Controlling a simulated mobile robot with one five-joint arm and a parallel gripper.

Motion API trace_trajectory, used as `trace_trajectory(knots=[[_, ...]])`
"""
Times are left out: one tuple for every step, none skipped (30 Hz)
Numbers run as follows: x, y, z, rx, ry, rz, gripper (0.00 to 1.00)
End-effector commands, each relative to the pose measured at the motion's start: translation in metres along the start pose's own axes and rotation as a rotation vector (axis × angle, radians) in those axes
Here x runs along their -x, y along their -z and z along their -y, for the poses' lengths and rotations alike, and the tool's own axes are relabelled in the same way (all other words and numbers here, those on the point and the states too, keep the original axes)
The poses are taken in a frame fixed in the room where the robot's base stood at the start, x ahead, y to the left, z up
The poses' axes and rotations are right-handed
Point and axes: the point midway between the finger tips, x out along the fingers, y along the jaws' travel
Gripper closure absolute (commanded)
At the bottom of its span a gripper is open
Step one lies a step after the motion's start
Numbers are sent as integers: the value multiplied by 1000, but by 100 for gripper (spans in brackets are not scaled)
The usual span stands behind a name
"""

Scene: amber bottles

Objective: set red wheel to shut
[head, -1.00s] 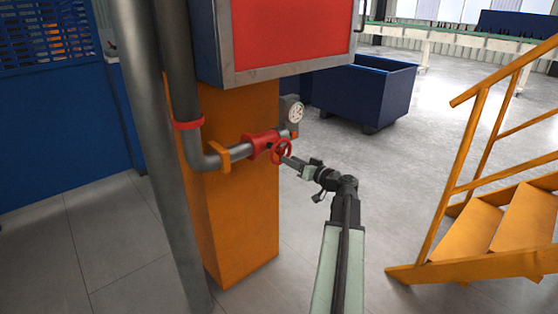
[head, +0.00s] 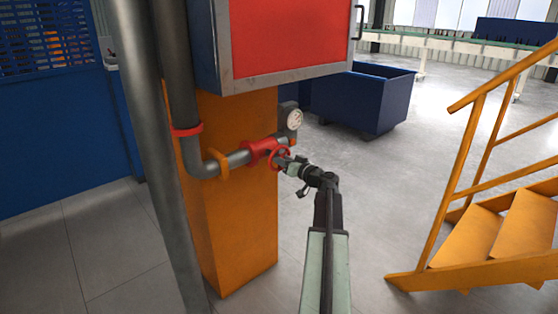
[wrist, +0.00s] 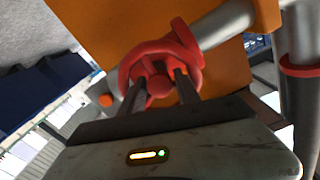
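The red wheel (head: 280,158) sits on a red valve body (head: 259,150) on the grey pipe, in front of the orange column. It also shows in the wrist view as a red ring (wrist: 130,62) with spokes and a round hub (wrist: 158,85). My gripper (head: 285,161) is right at the wheel. In the wrist view my gripper (wrist: 159,80) has its two dark fingers apart, one on each side of the hub, with gaps beside it. The fingertips overlap the wheel; whether they touch it I cannot tell.
A round gauge (head: 294,119) stands just above the valve. A red-fronted cabinet (head: 290,35) overhangs the orange column (head: 240,220). A vertical grey pipe (head: 150,120) is at left. Orange stairs (head: 490,230) stand at right. A blue bin (head: 365,98) is behind, with open floor between.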

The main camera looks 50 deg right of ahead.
Motion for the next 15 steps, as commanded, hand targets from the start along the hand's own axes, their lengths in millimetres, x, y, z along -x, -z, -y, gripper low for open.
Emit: trace_trajectory(knots=[[0,0,0,0,0,0,75],[0,0,0,0,0,0,83],[0,0,0,0,0,0,94],[0,0,0,0,0,0,100],[0,0,0,0,0,0,100],[5,-4,11,0,-3,-1,100],[3,-2,7,-1,-2,0,100],[2,-2,5,-2,1,0,100],[1,-2,4,-4,2,1,100],[0,-1,3,-7,3,1,100],[0,-1,3,-12,3,1,100],[0,-1,2,-21,4,1,100],[0,-1,2,-29,4,1,100],[-1,0,2,-38,4,0,100],[-1,0,2,-54,4,0,100]])
